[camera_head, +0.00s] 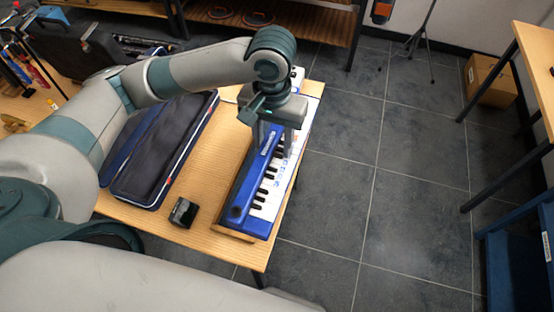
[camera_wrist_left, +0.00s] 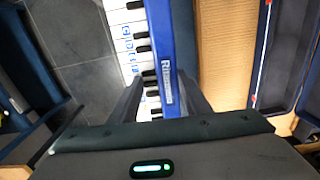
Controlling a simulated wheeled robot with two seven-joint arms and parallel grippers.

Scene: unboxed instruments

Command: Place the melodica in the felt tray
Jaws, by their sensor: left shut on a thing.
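The melodica (camera_head: 244,200) is a long blue instrument with white and black keys. It lies along the right part of the wooden table, and its near end is at the front edge. My left gripper (camera_head: 284,146) points down over its middle and is shut on it. In the left wrist view the melodica (camera_wrist_left: 160,40) runs between the two fingers of my left gripper (camera_wrist_left: 160,100). I cannot clearly tell which thing is the felt tray. A blue tray-like thing (camera_head: 522,255) stands at the right edge. My right gripper is not in view.
An open dark blue case (camera_head: 150,165) lies left of the melodica. A small dark box (camera_head: 183,212) stands near the table's front edge. Grey floor tiles (camera_head: 400,190) are clear to the right. A cardboard box (camera_head: 490,80) and another wooden table (camera_head: 540,60) are farther right.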

